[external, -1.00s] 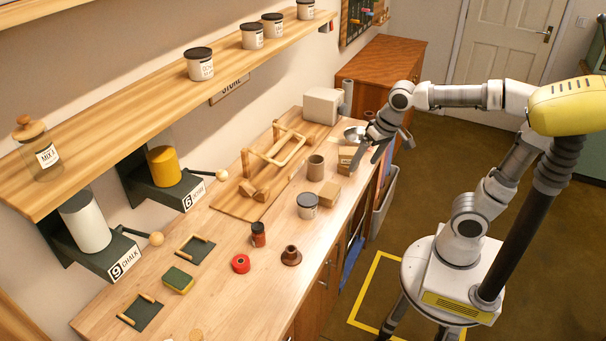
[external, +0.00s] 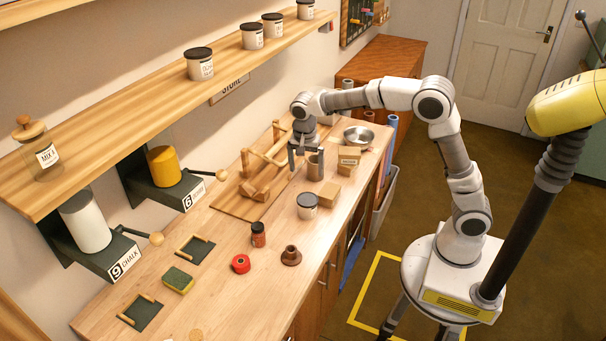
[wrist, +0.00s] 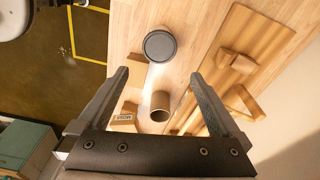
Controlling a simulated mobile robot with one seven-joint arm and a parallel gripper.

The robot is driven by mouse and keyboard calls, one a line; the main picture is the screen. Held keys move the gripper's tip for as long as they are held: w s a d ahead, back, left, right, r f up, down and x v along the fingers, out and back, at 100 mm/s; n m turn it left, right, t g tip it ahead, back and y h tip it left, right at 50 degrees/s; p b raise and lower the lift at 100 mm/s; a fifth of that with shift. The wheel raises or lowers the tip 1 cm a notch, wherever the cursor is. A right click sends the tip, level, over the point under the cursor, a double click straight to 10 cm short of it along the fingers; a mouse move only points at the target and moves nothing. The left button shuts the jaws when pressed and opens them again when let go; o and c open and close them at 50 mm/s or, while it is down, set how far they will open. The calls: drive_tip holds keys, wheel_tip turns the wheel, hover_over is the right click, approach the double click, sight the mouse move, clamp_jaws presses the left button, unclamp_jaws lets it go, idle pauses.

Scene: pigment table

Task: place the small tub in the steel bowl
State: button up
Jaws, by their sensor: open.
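The small tub (external: 307,206) is white with a dark lid and stands upright on the bench. In the wrist view its round dark lid (wrist: 160,46) shows ahead, beyond the fingertips. The steel bowl (external: 358,137) sits at the far end of the bench, behind the cardboard boxes, and its inside looks empty. It is not in the wrist view. My gripper (external: 306,165) is open, pointing down above the bench near the brown cylinder. In the wrist view the gripper (wrist: 160,80) has nothing between its fingers that it touches. It is apart from the tub.
An open brown cylinder (external: 315,167) stands between tub and bowl. Cardboard boxes (external: 349,157) sit beside it, one nearer the tub (external: 328,193). A wooden rack (external: 262,160) lies to the left. A red-brown jar (external: 258,234) and brown spool (external: 291,256) stand in front.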

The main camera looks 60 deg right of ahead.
sight(307, 199)
drive_tip(key=f, duration=0.5)
drive_tip(key=d+f, duration=0.1)
drive_tip(key=f, duration=0.4)
drive_tip(key=d+f, duration=0.1)
drive_tip(key=f, duration=0.5)
drive_tip(key=shift+w+f+b, duration=0.1)
drive_tip(key=shift+w+b, duration=0.1)
drive_tip(key=shift+b, duration=0.2)
drive_tip(key=c, duration=1.4)
